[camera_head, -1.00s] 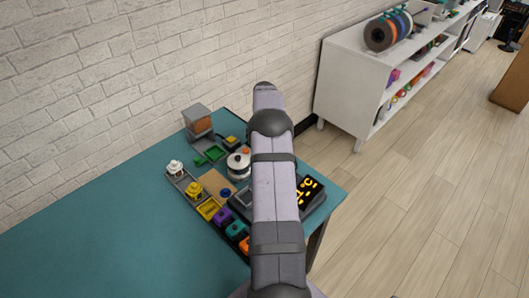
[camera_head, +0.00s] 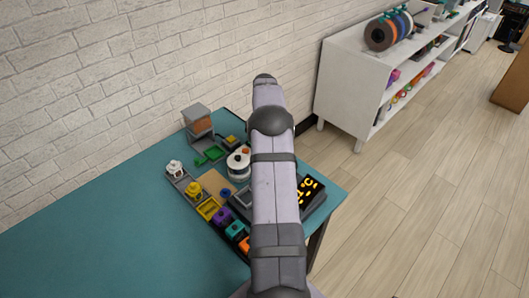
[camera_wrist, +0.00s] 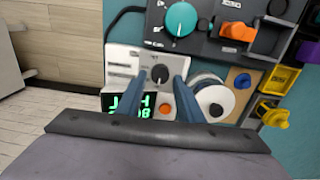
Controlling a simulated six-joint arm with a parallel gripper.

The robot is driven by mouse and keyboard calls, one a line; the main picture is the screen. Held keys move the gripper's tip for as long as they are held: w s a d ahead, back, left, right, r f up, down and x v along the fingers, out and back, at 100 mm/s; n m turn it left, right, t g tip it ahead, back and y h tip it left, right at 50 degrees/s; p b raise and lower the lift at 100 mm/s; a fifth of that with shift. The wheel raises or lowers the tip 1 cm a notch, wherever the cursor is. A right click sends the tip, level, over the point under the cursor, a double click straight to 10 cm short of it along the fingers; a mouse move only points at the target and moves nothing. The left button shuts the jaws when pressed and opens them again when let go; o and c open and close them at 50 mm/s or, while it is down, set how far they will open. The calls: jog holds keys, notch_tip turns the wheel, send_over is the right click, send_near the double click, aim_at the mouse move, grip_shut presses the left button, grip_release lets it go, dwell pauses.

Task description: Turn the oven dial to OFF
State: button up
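A dark round knob (camera_wrist: 160,74) sits on a white panel (camera_wrist: 122,57) in the wrist view. A larger teal dial (camera_wrist: 181,19) with a white pointer line is on a dark grey unit (camera_wrist: 222,52) above it. No readable label shows which one belongs to the oven. My gripper (camera_wrist: 161,80) has its two blue fingers apart, one on each side of the dark knob. I see no clear contact with it. The panel also has a green lit display (camera_wrist: 130,102), partly covered by a finger, and an orange button (camera_wrist: 165,110). In the head view my arm hides the knob and gripper.
A white spool-like disc (camera_wrist: 215,101) stands close to the right finger. An orange switch (camera_wrist: 237,31) is on the grey unit. Coloured blocks line the bench, including a yellow one (camera_head: 207,208). The left of the teal bench (camera_head: 110,235) is clear.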

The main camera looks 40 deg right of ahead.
jog(key=shift+r+b, duration=0.35)
jog(key=shift+r, duration=2.15)
jog(key=shift+w+a+r, duration=0.1)
jog(key=shift+a+r, duration=0.05)
jog(key=shift+a, duration=0.1)
jog(key=s+a+r+p, duration=0.1)
jog(key=a+r, duration=0.2)
jog(key=a, duration=0.8)
jog(key=s+a+r+p, duration=0.1)
jog(key=s+a+r, duration=0.1)
jog(key=a, duration=1)
jog(key=s+a+f+p, duration=0.1)
jog(key=s+a+f, duration=0.1)
jog(key=s+a, duration=1.2)
jog(key=s, duration=0.3)
jog(key=shift+s+a, duration=0.15)
jog(key=shift+a, duration=0.1)
